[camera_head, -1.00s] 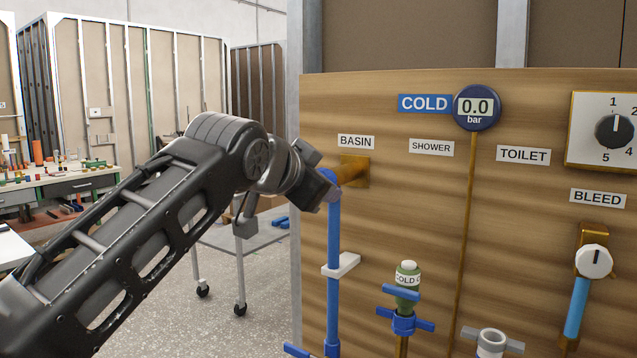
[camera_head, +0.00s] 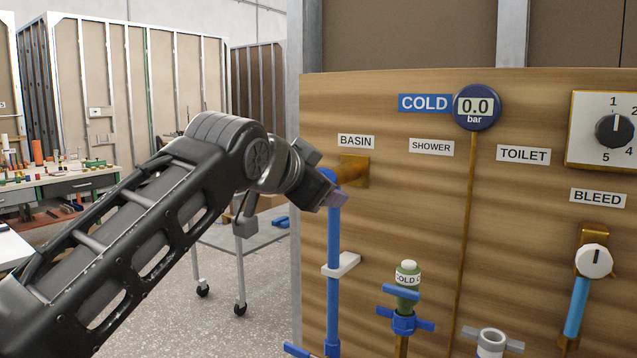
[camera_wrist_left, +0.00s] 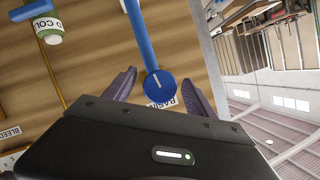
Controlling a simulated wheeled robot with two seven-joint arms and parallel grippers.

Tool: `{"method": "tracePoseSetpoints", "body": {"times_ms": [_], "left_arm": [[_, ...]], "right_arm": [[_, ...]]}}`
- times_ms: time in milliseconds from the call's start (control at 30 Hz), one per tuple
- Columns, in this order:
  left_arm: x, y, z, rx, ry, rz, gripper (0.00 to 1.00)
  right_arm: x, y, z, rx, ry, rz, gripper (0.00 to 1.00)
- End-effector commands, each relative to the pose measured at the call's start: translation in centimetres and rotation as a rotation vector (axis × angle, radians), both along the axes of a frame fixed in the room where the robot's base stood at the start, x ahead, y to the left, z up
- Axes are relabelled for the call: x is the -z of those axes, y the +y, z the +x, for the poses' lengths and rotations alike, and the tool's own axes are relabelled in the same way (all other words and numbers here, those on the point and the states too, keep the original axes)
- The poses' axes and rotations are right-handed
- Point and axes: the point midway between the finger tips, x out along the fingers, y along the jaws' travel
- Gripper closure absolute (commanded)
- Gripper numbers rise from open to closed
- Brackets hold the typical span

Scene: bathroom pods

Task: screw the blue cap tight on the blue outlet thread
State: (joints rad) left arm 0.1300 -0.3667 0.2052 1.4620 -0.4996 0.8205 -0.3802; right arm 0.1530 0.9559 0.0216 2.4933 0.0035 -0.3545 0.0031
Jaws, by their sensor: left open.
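The blue cap (camera_wrist_left: 160,86) is a round disc with a white line across its face, at the end of the blue pipe (camera_head: 334,250) beside the BASIN label. In the head view, part of blue shows at the top of that pipe, behind my gripper. My left gripper (camera_head: 338,198) is in front of it. In the left wrist view, the dark fingers of my left gripper (camera_wrist_left: 159,88) are open, one on each side of the cap and apart from it. The thread is hidden, so how the cap sits on it cannot be seen. My right gripper is not in view.
The wooden panel (camera_head: 400,210) carries a COLD gauge (camera_head: 477,107) reading 0.0 bar. A green-bodied fitting (camera_head: 407,290) with blue handles, a grey fitting (camera_head: 491,342) and a white bleed knob (camera_head: 594,261) stick out to the right. Open floor lies left of the panel.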

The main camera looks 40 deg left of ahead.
Motion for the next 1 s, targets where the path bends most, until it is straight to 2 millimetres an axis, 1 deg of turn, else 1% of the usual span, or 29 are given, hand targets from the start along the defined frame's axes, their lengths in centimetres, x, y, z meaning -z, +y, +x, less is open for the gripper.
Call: {"method": "tracePoseSetpoints", "body": {"times_ms": [100,167,500,600,733,1000], "left_arm": [[0.0,0.0,0.0,0.000,0.000,0.000,0.36],[-0.3,-0.2,-0.6,0.000,-0.001,0.000,0.36],[-2.1,-1.3,-5.7,0.000,-0.002,0.000,0.36],[-2.4,-1.5,-6.7,0.000,-0.001,-0.001,0.36],[-2.6,-1.7,-7.2,0.000,-0.001,0.000,0.36],[-2.6,-1.7,-7.2,0.000,0.000,0.000,0.36]], "right_arm": [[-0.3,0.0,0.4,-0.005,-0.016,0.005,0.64],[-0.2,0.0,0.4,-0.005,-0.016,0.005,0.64],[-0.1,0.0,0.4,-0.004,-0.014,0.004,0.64],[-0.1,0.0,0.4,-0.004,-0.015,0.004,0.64],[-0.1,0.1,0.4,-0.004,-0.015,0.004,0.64],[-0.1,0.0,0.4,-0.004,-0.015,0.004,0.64]]}}
